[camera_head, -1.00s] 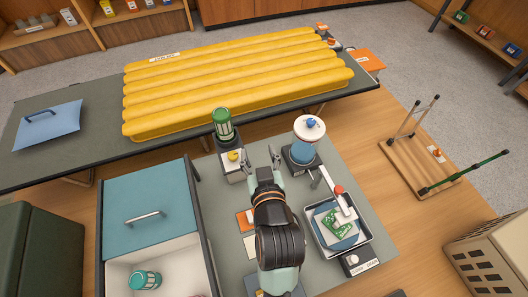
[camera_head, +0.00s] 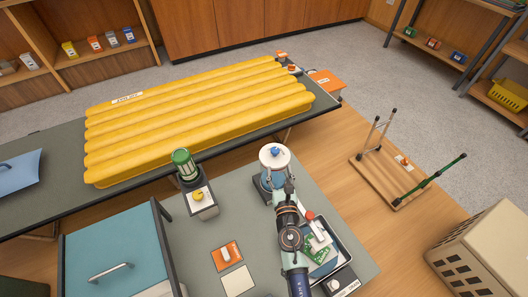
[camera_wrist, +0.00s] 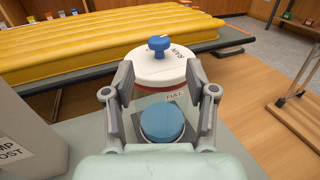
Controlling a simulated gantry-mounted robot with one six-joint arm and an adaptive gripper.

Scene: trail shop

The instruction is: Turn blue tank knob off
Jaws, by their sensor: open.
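The blue knob (camera_wrist: 159,44) stands on top of a round white lid (camera_wrist: 163,68) with dark lettering, of which the exact word is hard to read. Below the lid is a clear-looking tank part with a "FULL" mark and a blue disc (camera_wrist: 162,122). The knob also shows in the head view (camera_head: 275,152). My gripper (camera_wrist: 159,82) is open, with one finger on each side of the lid's near part. Nothing is gripped, and the knob is beyond and above the fingertips. Whether the fingers touch the lid cannot be told. In the head view my arm partly hides the tank.
A green canister (camera_head: 183,165) and a post with a yellow knob (camera_head: 198,195) stand left of the tank. A yellow air mat (camera_head: 200,120) lies behind.

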